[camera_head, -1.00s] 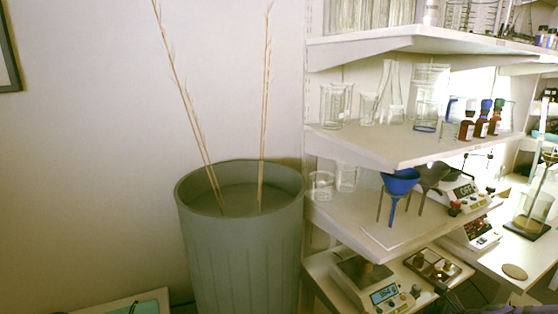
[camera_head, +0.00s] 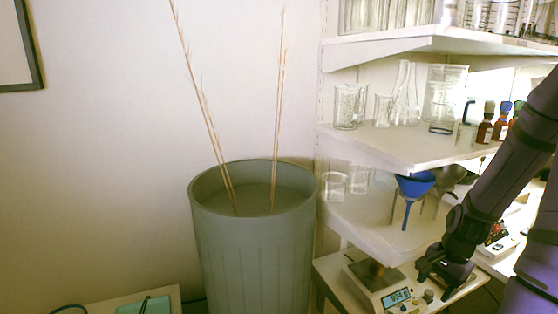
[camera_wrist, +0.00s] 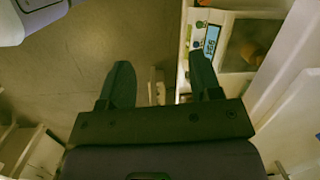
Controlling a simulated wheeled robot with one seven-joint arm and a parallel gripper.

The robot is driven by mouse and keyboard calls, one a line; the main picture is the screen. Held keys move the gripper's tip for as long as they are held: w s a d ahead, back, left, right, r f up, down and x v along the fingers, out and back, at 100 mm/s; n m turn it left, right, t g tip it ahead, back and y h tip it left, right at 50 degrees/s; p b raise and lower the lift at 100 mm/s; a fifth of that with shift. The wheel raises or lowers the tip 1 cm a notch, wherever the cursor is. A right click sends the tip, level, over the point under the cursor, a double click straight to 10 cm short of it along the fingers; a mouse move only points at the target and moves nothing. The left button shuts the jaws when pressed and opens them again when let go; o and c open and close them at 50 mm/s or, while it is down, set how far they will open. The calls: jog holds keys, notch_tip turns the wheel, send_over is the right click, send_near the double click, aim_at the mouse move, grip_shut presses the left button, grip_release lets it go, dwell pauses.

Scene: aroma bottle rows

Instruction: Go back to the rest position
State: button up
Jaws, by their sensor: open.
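My gripper (camera_head: 444,278) is at the lower right of the head view, at the end of my dark arm, in front of the lower shelves and beside a digital scale (camera_head: 378,286). In the wrist view my gripper (camera_wrist: 160,85) has its two dark fingers spread apart with nothing between them. The wrist view looks down past the fingers at the floor (camera_wrist: 90,60). The scale's display side also shows there (camera_wrist: 211,40), behind and beside the right finger.
A large grey-green pot (camera_head: 255,240) with two tall dry stalks stands left of the shelves. Glassware and brown bottles (camera_head: 485,128) fill the middle shelf (camera_head: 385,145). A blue funnel (camera_head: 414,185) hangs below it. A low table (camera_head: 100,306) is at bottom left.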

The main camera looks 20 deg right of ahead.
jog(key=w+a+r+n+t+h, duration=0.15)
jog(key=a+r+n, duration=0.35)
jog(key=r, duration=0.5)
jog(key=w+a+r+n+g+h, duration=0.1)
jog(key=a+r+n+h, duration=0.15)
jog(key=a+r, duration=0.55)
jog(key=s+a+r+n+t+y, duration=0.1)
jog(key=s+a+r+n+t, duration=0.1)
jog(key=s+a+r+n, duration=0.2)
jog(key=s+a+r+n+t, duration=0.2)
jog(key=s+a+r, duration=0.3)
jog(key=r, duration=0.5)
jog(key=shift+s+a+n+y, duration=0.15)
jog(key=shift+a+n+y, duration=0.25)
jog(key=shift+n, duration=0.45)
jog(key=shift+d, duration=0.15)
dwell(0.6)
